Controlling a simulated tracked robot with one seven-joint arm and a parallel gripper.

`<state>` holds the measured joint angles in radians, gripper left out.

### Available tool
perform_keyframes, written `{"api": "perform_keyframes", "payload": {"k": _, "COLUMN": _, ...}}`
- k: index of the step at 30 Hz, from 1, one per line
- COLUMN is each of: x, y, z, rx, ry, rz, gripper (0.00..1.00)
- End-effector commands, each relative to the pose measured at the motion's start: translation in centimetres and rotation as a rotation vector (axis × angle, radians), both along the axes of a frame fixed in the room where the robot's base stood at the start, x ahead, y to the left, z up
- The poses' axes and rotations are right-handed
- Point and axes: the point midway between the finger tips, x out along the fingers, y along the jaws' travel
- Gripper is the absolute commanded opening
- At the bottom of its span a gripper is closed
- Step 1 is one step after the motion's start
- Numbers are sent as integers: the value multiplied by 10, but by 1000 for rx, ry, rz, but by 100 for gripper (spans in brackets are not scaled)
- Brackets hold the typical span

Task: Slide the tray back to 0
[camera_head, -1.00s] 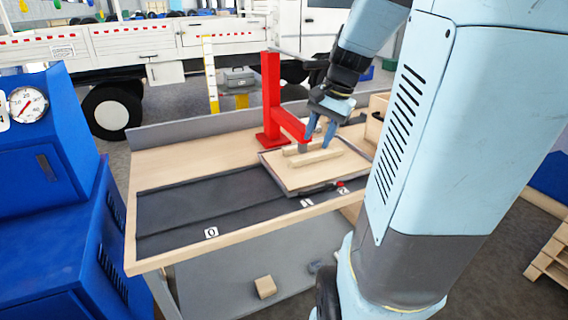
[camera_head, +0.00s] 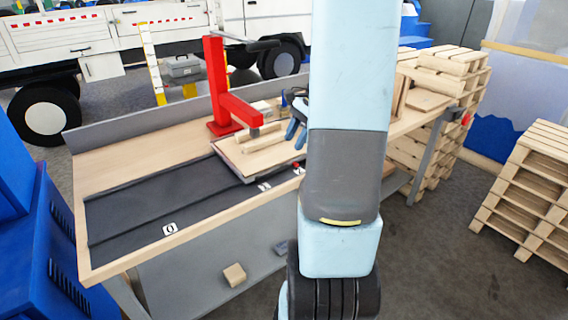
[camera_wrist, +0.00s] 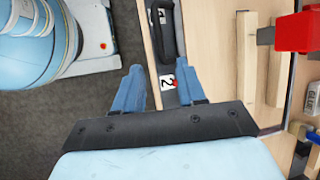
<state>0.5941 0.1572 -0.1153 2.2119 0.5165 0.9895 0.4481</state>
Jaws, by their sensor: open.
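The tray (camera_head: 232,155) is a light wooden board with dark edges and wooden bars, on the dark track (camera_head: 130,205) of the bench. A red mark (camera_head: 296,165) on its front edge is by the label 2 (camera_head: 298,171). The label 0 (camera_head: 170,229) is at the track's left end, with bare track between. My gripper (camera_head: 297,127) is partly hidden by my arm. In the wrist view my gripper (camera_wrist: 160,80) is open and empty, with label 2 showing between its fingers. The tray's black handle (camera_wrist: 166,35) lies just beyond the fingertips, apart from them in the picture.
A red press (camera_head: 218,85) stands behind the tray, its arm reaching over it. Wooden boxes (camera_head: 400,95) are on the bench's right end. Pallets (camera_head: 530,190) stand on the floor at right. A blue cabinet (camera_head: 35,250) is at left. The bench's left side is clear.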

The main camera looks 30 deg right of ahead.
Motion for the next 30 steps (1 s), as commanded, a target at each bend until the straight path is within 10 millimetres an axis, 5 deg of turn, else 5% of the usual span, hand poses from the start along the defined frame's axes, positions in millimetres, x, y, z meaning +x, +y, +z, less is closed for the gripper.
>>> {"api": "perform_keyframes", "payload": {"k": 15, "x": 13, "y": 34, "z": -76, "rx": 1, "ry": 1, "rz": 3, "gripper": 40}}
{"api": "perform_keyframes", "payload": {"k": 30, "x": 15, "y": 40, "z": -89, "rx": 0, "ry": 0, "rz": 3, "gripper": 40}}
